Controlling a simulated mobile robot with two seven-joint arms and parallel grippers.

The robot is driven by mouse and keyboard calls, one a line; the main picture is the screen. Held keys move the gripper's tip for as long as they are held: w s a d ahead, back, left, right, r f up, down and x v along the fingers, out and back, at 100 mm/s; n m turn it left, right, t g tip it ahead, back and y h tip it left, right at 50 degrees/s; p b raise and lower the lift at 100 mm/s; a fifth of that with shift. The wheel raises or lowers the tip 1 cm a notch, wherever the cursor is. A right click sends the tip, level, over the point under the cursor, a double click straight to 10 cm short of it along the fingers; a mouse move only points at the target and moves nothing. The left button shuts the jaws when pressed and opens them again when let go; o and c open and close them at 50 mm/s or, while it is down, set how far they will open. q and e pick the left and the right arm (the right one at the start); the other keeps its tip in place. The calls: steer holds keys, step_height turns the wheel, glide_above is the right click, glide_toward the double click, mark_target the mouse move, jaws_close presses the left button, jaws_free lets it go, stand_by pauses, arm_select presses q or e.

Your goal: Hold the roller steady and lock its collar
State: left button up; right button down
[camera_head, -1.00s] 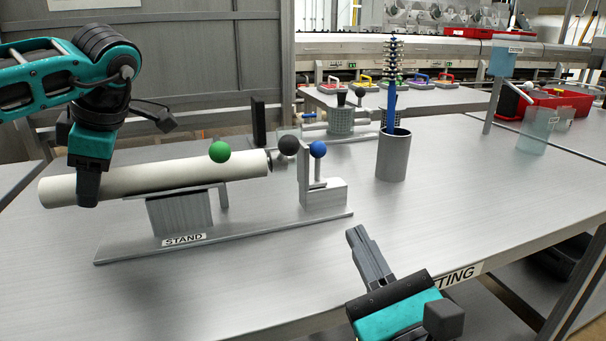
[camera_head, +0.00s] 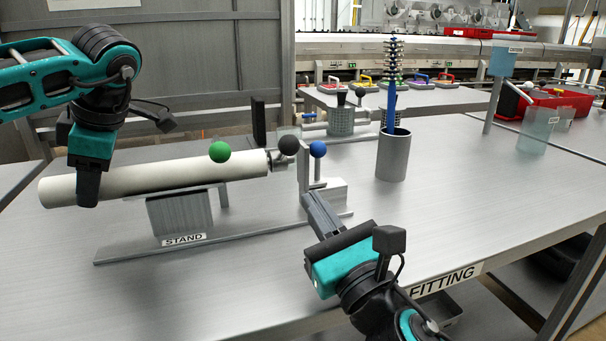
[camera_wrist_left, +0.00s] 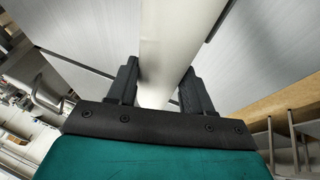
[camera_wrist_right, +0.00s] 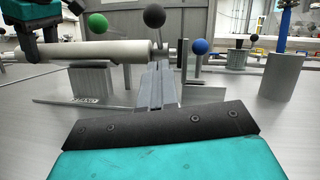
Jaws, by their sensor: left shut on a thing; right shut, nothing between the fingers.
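The white roller (camera_head: 150,178) lies level on the stand (camera_head: 180,212). My left gripper (camera_head: 86,198) is shut on the roller near its left end; the left wrist view shows the roller (camera_wrist_left: 170,50) between its fingers (camera_wrist_left: 160,95). At the roller's right end is a metal collar (camera_head: 277,160) with a black ball knob (camera_head: 288,145). A green ball (camera_head: 219,151) and a blue ball (camera_head: 317,149) stand near it. My right gripper (camera_head: 312,200) is shut and empty, in front of the stand's right upright (camera_head: 330,192). In the right wrist view the black knob (camera_wrist_right: 154,16) shows beyond its fingertips.
A grey cup (camera_head: 392,158) holding a blue-handled brush (camera_head: 391,90) stands to the right of the stand. A red bin (camera_head: 560,100) and a clear panel (camera_head: 537,131) are at back right.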

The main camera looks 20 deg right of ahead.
mark_target(296, 142)
arm_select(q)
steer(key=shift+f, duration=0.25)
steer(key=shift+s, duration=0.1)
arm_select(e)
steer(key=shift+w+a+r, duration=0.25)
steer(key=shift+w+r, duration=0.55)
steer(key=shift+r, duration=0.2)
steer(key=shift+w+a+r, duration=0.25)
steer(key=shift+w+r, duration=0.55)
steer(key=shift+r, duration=0.2)
steer(key=shift+w+r, duration=0.1)
steer(key=shift+r, duration=0.35)
arm_select(q)
steer(key=shift+d, duration=0.1)
arm_select(e)
steer(key=shift+w+r, duration=0.3)
steer(key=shift+r, duration=0.6)
steer(key=w+r, duration=0.2)
steer(key=r, duration=0.1)
steer(key=shift+w+r, duration=0.8)
steer(key=shift+w, duration=0.2)
steer(key=shift+w+r, duration=0.3)
steer(key=shift+w, duration=0.35)
